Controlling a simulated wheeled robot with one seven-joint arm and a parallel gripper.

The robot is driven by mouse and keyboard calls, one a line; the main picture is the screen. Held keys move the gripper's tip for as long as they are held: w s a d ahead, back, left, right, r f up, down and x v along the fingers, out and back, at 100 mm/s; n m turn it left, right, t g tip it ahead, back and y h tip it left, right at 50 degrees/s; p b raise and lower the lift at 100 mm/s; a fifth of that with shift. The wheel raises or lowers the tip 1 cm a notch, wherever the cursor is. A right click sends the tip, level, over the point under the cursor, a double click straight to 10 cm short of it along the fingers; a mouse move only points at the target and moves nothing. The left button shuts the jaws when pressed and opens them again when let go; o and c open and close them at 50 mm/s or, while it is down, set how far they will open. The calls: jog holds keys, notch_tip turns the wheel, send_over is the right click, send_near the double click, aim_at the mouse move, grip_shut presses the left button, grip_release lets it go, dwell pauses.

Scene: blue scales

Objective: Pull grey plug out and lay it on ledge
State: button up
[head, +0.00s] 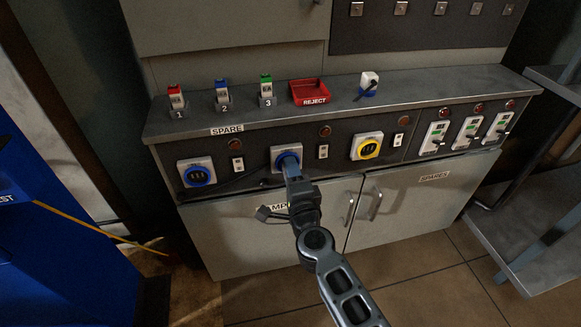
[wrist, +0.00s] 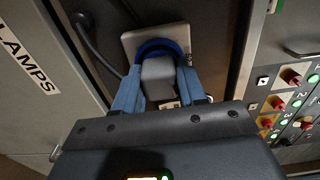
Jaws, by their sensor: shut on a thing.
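The grey plug (wrist: 158,78) shows in the wrist view between my gripper's two blue-grey fingers. Its far end is at the blue-ringed middle socket (wrist: 160,46); I cannot tell how deep it sits. My gripper (head: 291,168) is shut on the plug, in front of the middle socket (head: 277,153) in the head view, and hides most of the plug there. A dark cable (wrist: 90,38) runs beside it in the wrist view. The grey metal ledge (head: 430,88) runs above the socket panel.
The ledge holds three numbered items, red (head: 176,98), blue (head: 222,96) and green (head: 266,90), a red REJECT tray (head: 309,91) and a white plug-like item (head: 369,83). A blue socket (head: 197,172) and a yellow socket (head: 367,146) flank the middle one. Cabinet doors (head: 410,198) lie below.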

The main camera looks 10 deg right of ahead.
grip_shut()
jog(key=shift+s, duration=0.15)
jog(key=shift+s+p, duration=0.85)
jog(key=shift+s, duration=1.95)
jog(key=shift+s, duration=0.1)
jog(key=s+d+p, duration=0.9)
jog(key=s+p, duration=0.1)
jog(key=s, duration=0.2)
jog(key=shift+d+r, duration=0.25)
jog(key=shift+r, duration=0.1)
jog(key=shift+w+a, duration=0.1)
